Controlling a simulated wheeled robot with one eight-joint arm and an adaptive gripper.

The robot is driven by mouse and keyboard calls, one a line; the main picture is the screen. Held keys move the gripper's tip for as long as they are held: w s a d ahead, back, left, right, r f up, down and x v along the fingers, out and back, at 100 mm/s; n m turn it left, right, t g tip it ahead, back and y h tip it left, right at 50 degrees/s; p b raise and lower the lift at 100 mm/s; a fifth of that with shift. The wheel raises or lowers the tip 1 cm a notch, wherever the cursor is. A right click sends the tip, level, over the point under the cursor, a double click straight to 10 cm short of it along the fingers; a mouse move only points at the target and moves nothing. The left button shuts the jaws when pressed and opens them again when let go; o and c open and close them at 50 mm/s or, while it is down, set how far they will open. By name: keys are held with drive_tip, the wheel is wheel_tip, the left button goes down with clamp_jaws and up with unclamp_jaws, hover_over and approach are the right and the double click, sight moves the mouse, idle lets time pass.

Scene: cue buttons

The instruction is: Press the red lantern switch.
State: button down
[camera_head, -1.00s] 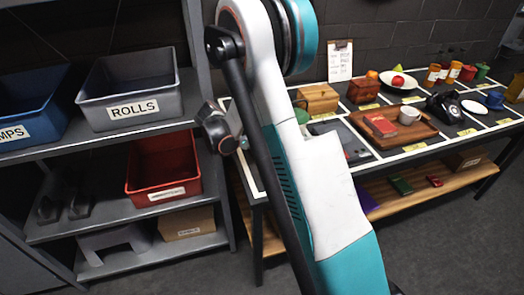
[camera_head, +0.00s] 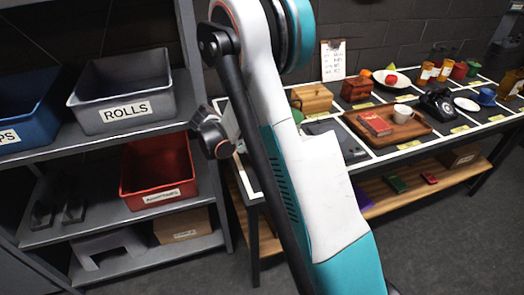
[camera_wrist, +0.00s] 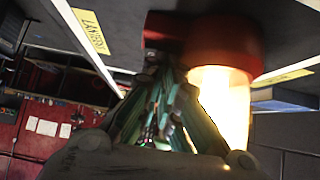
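In the wrist view a lantern with a red part (camera_wrist: 232,42) and a brightly glowing yellow-white body (camera_wrist: 224,100) stands at upper right. A dark red block (camera_wrist: 168,28) sits just left of it, near a yellow label (camera_wrist: 90,31) that seems to read LANTERN. My gripper (camera_wrist: 165,68) has its fingers drawn together, with the tips at or very near the red block; I cannot tell whether they touch. The fingertips hide part of the block, and no separate switch button can be made out. Neither lantern nor fingertips can be made out in the head view.
A shelf at left holds a grey ROLLS bin (camera_head: 125,92), a blue bin (camera_head: 30,110) and a red bin (camera_head: 158,175). A table at right carries a wooden tray (camera_head: 410,132), a black telephone (camera_head: 438,103) and other items. My arm crosses the middle of the view.

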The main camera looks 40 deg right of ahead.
drive_tip(key=v, duration=0.8)
idle(0.4)
drive_tip(key=s+a+r+n+t+y, duration=0.4)
drive_tip(key=s+a+r+n, duration=0.3)
drive_tip(key=s+r+n, duration=0.3)
drive_tip(key=s+a+r+n+t+y, duration=0.2)
drive_tip(key=s+a+n+t+y, duration=0.2)
drive_tip(key=s+a+n, duration=0.5)
drive_tip(key=shift+s+a+r+n+t+y, duration=0.3)
drive_tip(key=shift+s+n+t, duration=0.5)
drive_tip(key=shift+s+n, duration=0.35)
drive_tip(key=shift+d, duration=0.1)
